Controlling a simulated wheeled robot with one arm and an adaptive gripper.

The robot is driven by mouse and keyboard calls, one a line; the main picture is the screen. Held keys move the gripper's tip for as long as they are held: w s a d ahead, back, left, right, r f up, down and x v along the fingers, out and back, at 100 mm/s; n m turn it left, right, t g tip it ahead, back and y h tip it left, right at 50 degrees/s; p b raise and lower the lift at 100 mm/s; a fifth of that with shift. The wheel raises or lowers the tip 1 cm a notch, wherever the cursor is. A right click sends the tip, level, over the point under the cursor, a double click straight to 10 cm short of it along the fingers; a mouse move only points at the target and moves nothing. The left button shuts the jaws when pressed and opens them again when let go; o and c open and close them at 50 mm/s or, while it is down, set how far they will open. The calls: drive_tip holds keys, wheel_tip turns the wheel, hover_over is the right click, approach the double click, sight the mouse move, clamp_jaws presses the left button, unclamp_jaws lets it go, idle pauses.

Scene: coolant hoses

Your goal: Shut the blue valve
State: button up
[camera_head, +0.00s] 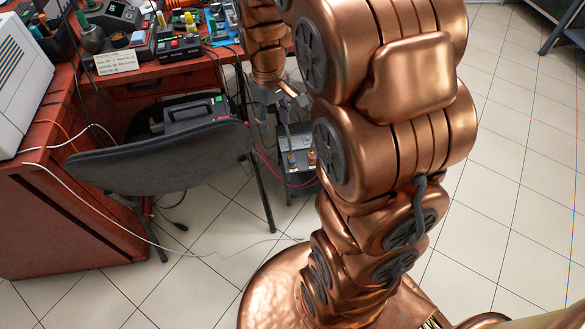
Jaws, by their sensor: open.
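My gripper (287,122) is dark and points down at the end of my copper-coloured arm, near the middle of the picture. Its jaws are open, and I see nothing held between them. Below it stands a grey box (298,176) on the floor with small brass-coloured fittings (312,158) on its top. The gripper is above or in front of these fittings; I cannot tell whether it touches anything. I cannot make out a blue valve. My arm covers the right side of the box.
A red desk (60,215) at left carries tools, small devices and a white machine (20,85). A dark chair (165,160) stands between the desk and the box, with a black case (198,112) behind its backrest. Cables trail across the floor. The tiled floor (525,190) at right is clear.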

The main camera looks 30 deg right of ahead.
drive_tip(key=w+d+f+n+b, duration=0.1)
drive_tip(key=w+d+f+b, duration=0.35)
drive_tip(key=f, duration=0.45)
drive_tip(key=w+d+f+b, duration=0.3)
drive_tip(key=w+f+b, duration=0.2)
drive_tip(key=f, duration=0.4)
drive_tip(key=n+t+b, duration=0.1)
drive_tip(key=b, duration=0.8)
hover_over(293, 160)
drive_tip(key=f, duration=1.8)
drive_tip(key=shift+a+f, duration=0.25)
drive_tip(key=shift+f, duration=0.1)
drive_tip(key=shift+d+f, duration=0.15)
drive_tip(key=shift+f, duration=0.3)
wheel_tip(293, 160, down, 7)
drive_tip(key=b, duration=0.2)
drive_tip(key=shift+f+b, duration=0.2)
drive_tip(key=shift+b, duration=0.1)
clamp_jaws()
